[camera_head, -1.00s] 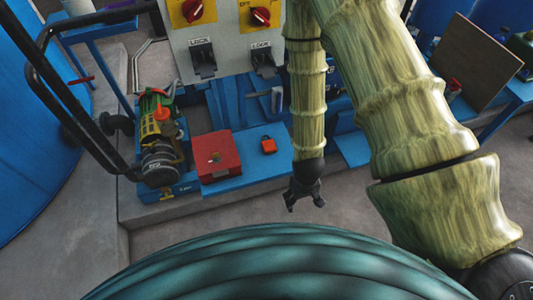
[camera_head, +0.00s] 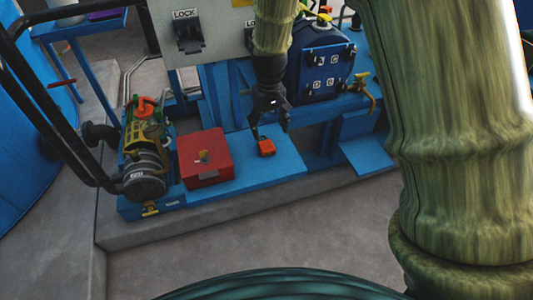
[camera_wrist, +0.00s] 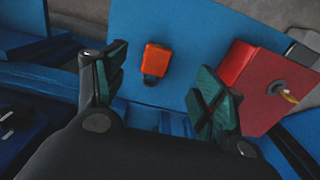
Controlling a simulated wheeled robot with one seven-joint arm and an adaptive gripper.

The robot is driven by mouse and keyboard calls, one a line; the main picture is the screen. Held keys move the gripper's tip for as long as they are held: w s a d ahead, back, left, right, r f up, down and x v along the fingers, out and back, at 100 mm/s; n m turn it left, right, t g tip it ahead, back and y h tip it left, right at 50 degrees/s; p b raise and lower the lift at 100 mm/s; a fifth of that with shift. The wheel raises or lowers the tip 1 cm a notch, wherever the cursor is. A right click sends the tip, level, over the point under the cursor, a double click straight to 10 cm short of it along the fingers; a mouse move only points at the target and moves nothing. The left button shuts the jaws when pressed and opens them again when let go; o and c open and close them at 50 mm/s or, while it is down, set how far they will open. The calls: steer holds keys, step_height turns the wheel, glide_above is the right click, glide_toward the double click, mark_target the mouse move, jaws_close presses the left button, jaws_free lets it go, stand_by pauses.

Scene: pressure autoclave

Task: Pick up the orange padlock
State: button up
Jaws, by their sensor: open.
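The orange padlock (camera_head: 266,147) lies on the blue platform (camera_head: 285,168), just right of the red box. In the wrist view the padlock (camera_wrist: 157,60) shows its orange body and a dark shackle, between and beyond my two fingertips. My gripper (camera_head: 270,122) points down above and close to the padlock in the head view. In the wrist view my gripper (camera_wrist: 165,88) is open, its fingers spread wide with nothing between them. The gap between fingertips and padlock is hard to judge.
A red box (camera_head: 203,160) with a brass-coloured part on top stands beside the padlock. A pump (camera_head: 146,160) is further left. The grey lockout panel (camera_head: 210,38) and blue vessel (camera_head: 322,65) stand behind. Bare floor (camera_head: 250,230) lies in front.

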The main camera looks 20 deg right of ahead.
mark_target(269, 150)
steer(key=shift+f+b, duration=0.7)
steer(key=shift+f, duration=4.6)
steer(key=c, duration=1.3)
steer(key=shift+o, duration=0.2)
steer(key=shift+r, duration=0.1)
